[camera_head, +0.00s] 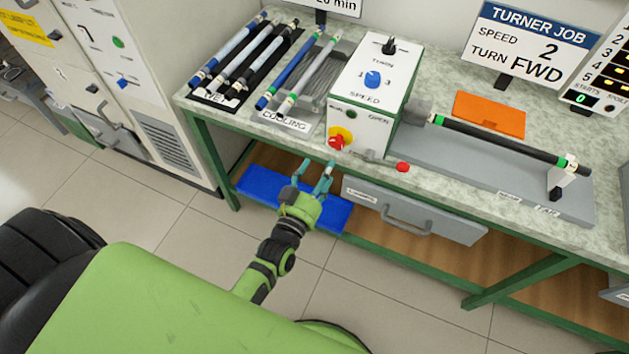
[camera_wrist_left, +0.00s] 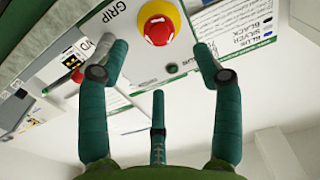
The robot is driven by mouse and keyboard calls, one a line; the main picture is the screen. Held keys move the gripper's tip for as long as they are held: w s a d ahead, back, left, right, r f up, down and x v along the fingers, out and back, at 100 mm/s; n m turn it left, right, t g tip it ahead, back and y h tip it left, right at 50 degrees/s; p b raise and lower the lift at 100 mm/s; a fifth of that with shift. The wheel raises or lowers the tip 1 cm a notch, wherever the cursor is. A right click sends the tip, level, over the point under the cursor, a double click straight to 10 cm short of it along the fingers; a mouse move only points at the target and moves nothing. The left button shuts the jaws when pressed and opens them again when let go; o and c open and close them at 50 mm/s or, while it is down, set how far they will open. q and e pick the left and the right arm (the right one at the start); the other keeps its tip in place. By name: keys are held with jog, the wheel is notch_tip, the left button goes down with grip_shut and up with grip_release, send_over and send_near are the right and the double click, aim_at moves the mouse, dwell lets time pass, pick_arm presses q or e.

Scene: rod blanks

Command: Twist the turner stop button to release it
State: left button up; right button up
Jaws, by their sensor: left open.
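The turner (camera_head: 368,95) is a white box on the bench with a blue speed knob (camera_head: 372,79) and a black TURN knob on top. Its stop button (camera_head: 336,143) is a red mushroom head on a yellow collar, low on the box's front. My left gripper (camera_head: 318,168) is open and empty, just below and in front of the button in the head view. In the left wrist view the stop button (camera_wrist_left: 158,29) shows at the top, beyond the spread fingertips, with no finger visibly touching it. My right gripper is not in view.
A black rod (camera_head: 500,143) is mounted along the turner's right side. A small red knob (camera_head: 402,167) is at the bench's front edge. A grey drawer (camera_head: 411,212) is below.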

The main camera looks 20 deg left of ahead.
pick_arm(q)
jog(key=shift+s, duration=1.7)
jog(key=s+d+f+m+g+h, duration=0.1)
jog(key=s+f+g, duration=0.35)
jog(key=f, duration=0.75)
jog(key=s+f+g, duration=0.3)
jog(key=s+f, duration=0.3)
jog(key=f, duration=0.6)
jog(key=s+a+f+g, duration=0.2)
jog(key=s+f, duration=0.3)
jog(key=s, duration=0.3)
jog(key=s+a+f+g+y, duration=0.1)
jog(key=s+f+g, duration=0.3)
jog(key=s, duration=0.5)
jog(key=s+a+f+g, duration=0.3)
jog(key=s+f, duration=0.2)
jog(key=s, duration=0.3)
jog(key=shift+s+a+f+m+y, duration=0.15)
jog(key=shift+a+f+m+y, duration=0.15)
jog(key=shift+a+m, duration=0.1)
jog(key=shift+g, duration=0.25)
